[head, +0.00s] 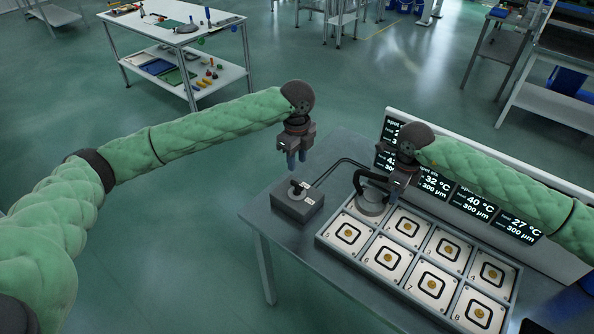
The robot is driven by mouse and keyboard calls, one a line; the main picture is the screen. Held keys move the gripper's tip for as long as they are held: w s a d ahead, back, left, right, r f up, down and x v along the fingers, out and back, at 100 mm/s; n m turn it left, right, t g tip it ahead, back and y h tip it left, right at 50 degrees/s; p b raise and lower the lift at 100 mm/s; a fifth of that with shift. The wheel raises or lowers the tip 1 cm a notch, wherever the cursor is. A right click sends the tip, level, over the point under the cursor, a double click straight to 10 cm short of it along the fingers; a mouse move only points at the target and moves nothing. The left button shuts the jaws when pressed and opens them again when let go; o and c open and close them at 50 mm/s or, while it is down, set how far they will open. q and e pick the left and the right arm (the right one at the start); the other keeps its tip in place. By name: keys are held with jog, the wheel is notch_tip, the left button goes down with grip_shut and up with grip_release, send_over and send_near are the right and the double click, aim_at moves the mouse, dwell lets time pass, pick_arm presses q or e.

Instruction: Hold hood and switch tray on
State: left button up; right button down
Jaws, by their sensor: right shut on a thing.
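The hood (371,207) is a round grey piece with a dark arched handle, and it is over the back left corner of the tray. My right gripper (393,188) is shut on the hood's handle. The tray (345,255) holds two rows of numbered white tiles, each with a black square outline and a gold disc. A grey switch box (297,207) with a dark switch (298,187) on top stands left of the tray. My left gripper (296,160) is empty above and behind the box, pointing down, its fingers apart. Whether the hood touches the tile under it is unclear.
Dark screens (470,202) with temperature and µm readings stand along the back of the table (277,240). A black cable (335,168) runs from the box toward the hood. A white cart (178,40) with tools stands far off at the upper left.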

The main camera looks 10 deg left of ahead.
pick_arm(q)
jog(key=shift+r, duration=1.7)
pick_arm(e)
jog(key=c, duration=1.2)
grip_release()
jog(key=shift+c, duration=0.2)
notch_tip(320, 180, up, 12)
jog(key=shift+f, duration=0.1)
pick_arm(q)
jog(key=shift+f+b, duration=0.35)
jog(key=shift+b, duration=0.05)
pick_arm(e)
jog(key=shift+s+d+r, duration=0.2)
jog(key=shift+d+r, duration=0.35)
jog(key=shift+d, duration=0.25)
jog(key=shift+s+d+r, duration=0.2)
jog(key=shift+d+r, duration=0.3)
jog(key=shift+d, duration=0.35)
jog(key=shift+s+d+r, duration=0.2)
jog(key=shift+d+r, duration=0.35)
jog(key=shift+d, duration=0.25)
